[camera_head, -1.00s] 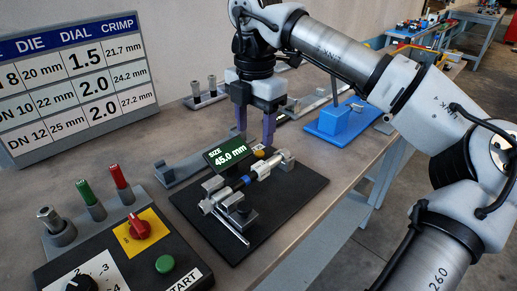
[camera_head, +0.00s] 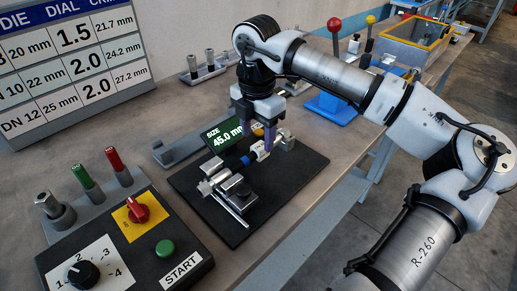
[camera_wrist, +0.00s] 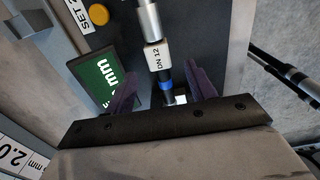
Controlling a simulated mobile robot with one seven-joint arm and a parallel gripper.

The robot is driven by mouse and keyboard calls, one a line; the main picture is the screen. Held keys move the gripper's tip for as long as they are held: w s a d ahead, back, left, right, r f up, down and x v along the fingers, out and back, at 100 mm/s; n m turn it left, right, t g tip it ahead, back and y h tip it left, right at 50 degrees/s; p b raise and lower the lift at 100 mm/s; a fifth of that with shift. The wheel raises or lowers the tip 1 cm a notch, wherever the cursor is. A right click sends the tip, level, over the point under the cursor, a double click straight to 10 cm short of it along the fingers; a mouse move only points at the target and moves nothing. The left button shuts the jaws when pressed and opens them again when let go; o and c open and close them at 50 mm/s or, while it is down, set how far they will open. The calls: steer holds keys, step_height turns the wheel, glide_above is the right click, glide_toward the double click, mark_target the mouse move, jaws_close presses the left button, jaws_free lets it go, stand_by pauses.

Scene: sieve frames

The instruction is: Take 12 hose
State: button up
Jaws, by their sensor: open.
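The DN 12 hose lies on the gauge; in the wrist view its white "DN 12" label (camera_wrist: 157,57) shows beside a blue band (camera_wrist: 165,78) and a metal end fitting (camera_wrist: 149,22). In the head view the hose (camera_head: 261,153) is partly covered by my fingers. My gripper (camera_wrist: 163,92) is open, with one purple finger on each side of the hose near the blue band; I cannot tell whether either touches it. In the head view my gripper (camera_head: 258,138) points down over the gauge. The gauge's black base (camera_head: 297,184) carries clamps and a display (camera_head: 224,135) reading 45.0 mm.
A control box (camera_head: 128,245) with a red knob, a dial and a green START button stands front left. Behind it is a holder (camera_head: 88,207) with grey, green and red pieces. A DIE/DIAL/CRIMP chart (camera_head: 70,70) stands at the back. A blue lever device (camera_head: 331,108) stands beyond the gauge.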

mark_target(257, 147)
steer(key=shift+f+p, duration=0.6)
steer(key=shift+f, duration=1.55)
steer(key=shift+c, duration=0.3)
jaws_close()
